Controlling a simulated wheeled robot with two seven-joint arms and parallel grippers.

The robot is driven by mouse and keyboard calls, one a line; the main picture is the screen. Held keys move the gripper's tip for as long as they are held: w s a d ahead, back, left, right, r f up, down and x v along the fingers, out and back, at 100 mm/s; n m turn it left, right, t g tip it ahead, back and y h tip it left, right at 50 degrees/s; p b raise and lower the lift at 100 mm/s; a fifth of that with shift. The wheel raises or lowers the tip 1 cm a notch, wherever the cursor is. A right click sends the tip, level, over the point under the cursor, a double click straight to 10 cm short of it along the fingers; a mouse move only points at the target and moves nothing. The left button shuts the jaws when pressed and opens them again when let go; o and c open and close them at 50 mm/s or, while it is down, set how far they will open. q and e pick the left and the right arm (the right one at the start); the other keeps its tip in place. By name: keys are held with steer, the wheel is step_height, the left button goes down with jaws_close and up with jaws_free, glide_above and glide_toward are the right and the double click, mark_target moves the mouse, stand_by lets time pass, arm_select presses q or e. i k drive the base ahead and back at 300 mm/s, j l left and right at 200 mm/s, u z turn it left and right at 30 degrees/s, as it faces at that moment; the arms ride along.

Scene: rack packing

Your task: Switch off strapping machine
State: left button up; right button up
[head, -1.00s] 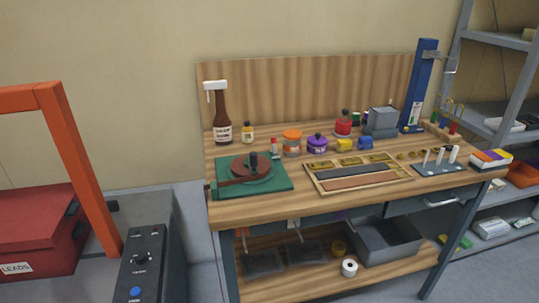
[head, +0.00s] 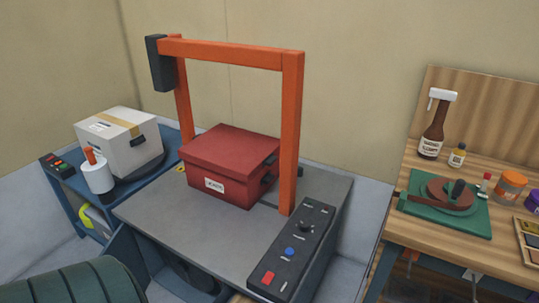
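The strapping machine (head: 160,214) has a grey top, an orange arch (head: 291,130) over it and a dark control panel (head: 318,226) along its right side. The panel carries a red button or switch (head: 268,278) at the near end, a blue button (head: 289,252) in the middle and a dark knob (head: 305,227) further back. A red lidded box (head: 222,186) with a white label sits on the machine top, by the arch. Whether the machine is on cannot be told. Neither of my grippers is in view.
A blue cart (head: 67,187) at left holds a white taped carton (head: 118,143) and a white bottle with an orange top (head: 98,176). A wooden workbench (head: 410,229) with bottles, jars and a green mat (head: 471,222) stands at right. A dark green ribbed object (head: 75,283) fills the lower left.

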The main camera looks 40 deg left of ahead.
mark_target(268, 276)
steer(key=i+l, duration=0.2)
steer(key=i, duration=0.15)
steer(key=i+l, duration=0.25)
steer(key=i+u, duration=0.1)
steer(key=u, duration=1.85)
steer(key=k+j+z, duration=0.2)
steer(key=z, duration=0.15)
